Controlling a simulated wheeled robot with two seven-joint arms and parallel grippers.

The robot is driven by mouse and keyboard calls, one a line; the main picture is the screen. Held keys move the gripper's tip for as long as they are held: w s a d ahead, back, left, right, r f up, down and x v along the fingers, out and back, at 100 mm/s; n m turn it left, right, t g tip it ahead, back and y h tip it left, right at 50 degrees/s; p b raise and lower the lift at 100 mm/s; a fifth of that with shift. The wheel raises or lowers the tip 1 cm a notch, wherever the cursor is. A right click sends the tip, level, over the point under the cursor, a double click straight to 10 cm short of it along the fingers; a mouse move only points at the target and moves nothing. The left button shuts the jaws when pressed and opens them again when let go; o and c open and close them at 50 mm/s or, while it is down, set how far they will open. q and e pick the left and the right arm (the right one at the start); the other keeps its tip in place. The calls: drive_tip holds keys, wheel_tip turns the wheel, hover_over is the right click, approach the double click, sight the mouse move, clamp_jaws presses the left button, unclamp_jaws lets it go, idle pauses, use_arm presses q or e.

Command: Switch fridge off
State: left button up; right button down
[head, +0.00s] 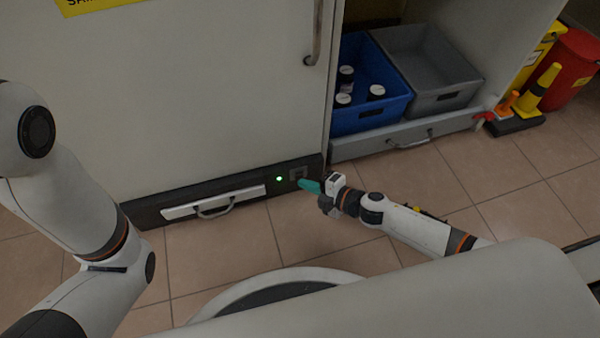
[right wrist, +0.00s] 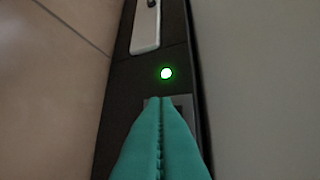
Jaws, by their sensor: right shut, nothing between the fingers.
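The fridge (head: 200,95) is a large pale cabinet with a dark strip along its base. A small green light (head: 279,179) glows on that strip, and it also shows lit in the right wrist view (right wrist: 166,73). Right of the light is a small grey switch panel (head: 298,173). My right gripper (head: 308,185) is shut and empty, its teal fingertips at or just in front of the switch. In the right wrist view the fingers (right wrist: 161,110) cover most of the switch panel (right wrist: 184,101), so contact and the switch position cannot be told. My left gripper is out of view.
A blue crate (head: 370,118) with several dark jars and an empty grey crate (head: 440,90) stand right of the fridge. A red bin (head: 572,70) and yellow cone (head: 541,88) are far right. Tiled floor is clear in front.

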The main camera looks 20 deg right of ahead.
drive_tip(key=shift+w, duration=0.15)
idle(0.6)
drive_tip(key=shift+w, duration=0.3)
drive_tip(key=shift+w+r, duration=0.1)
drive_tip(key=shift+w, duration=0.15)
idle(0.5)
drive_tip(key=shift+s+p, duration=0.15)
drive_tip(key=shift+p, duration=0.15)
drive_tip(key=shift+s, duration=0.55)
drive_tip(key=shift+s+d+f+p, duration=0.1)
drive_tip(key=shift+s+f+p, duration=0.1)
drive_tip(key=shift+s, duration=1.05)
drive_tip(key=shift+s+f+p, duration=0.1)
drive_tip(key=shift+s+f, duration=0.1)
drive_tip(key=shift+s, duration=1.05)
drive_tip(key=shift+r, duration=0.1)
